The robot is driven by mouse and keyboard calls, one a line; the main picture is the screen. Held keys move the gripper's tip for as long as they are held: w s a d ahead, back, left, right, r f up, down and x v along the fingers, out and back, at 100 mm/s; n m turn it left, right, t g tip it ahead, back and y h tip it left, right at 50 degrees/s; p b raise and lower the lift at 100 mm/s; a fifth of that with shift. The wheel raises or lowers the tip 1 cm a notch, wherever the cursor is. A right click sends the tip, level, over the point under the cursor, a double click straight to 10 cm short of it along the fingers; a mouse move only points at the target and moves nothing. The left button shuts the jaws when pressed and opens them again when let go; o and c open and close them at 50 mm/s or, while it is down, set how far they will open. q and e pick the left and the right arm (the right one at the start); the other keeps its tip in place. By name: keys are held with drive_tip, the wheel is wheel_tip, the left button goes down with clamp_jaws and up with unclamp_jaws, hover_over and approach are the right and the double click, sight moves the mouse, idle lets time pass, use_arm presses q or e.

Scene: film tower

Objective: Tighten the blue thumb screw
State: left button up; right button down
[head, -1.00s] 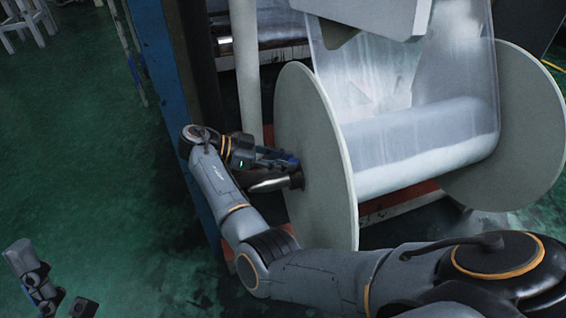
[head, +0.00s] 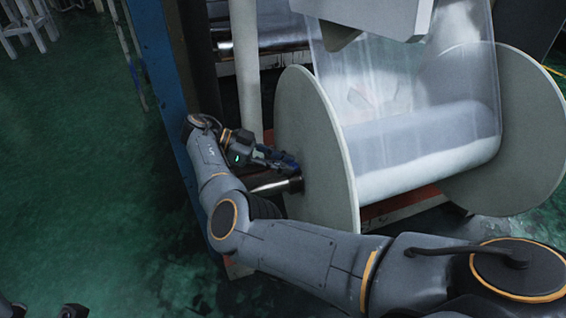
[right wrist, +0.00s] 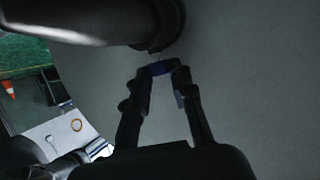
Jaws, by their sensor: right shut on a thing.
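The blue thumb screw (right wrist: 161,68) shows in the right wrist view between the fingertips of my right gripper (right wrist: 160,76), which is shut on it. It sits beside the dark collar of the metal shaft (head: 275,186), close to the pale round spool flange (head: 318,150). In the head view my right gripper (head: 280,160) reaches to the flange next to the shaft end; the screw is too small to make out clearly there. Of my left gripper only dark bits (head: 72,311) show at the bottom left edge, and its jaws cannot be judged.
Clear film is wound on the roll (head: 430,150) between two flanges. A white upright post (head: 245,70) and a blue frame column (head: 150,60) stand left of the spool. The green floor at left is open. An orange cone (right wrist: 8,88) shows in the right wrist view.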

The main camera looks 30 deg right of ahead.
drive_tip(key=c, duration=1.1)
unclamp_jaws()
drive_tip(key=shift+s+d+n+t+p, duration=0.25)
drive_tip(key=shift+n+t+p, duration=0.05)
drive_tip(key=shift+n+p, duration=0.1)
drive_tip(key=shift+h, duration=0.3)
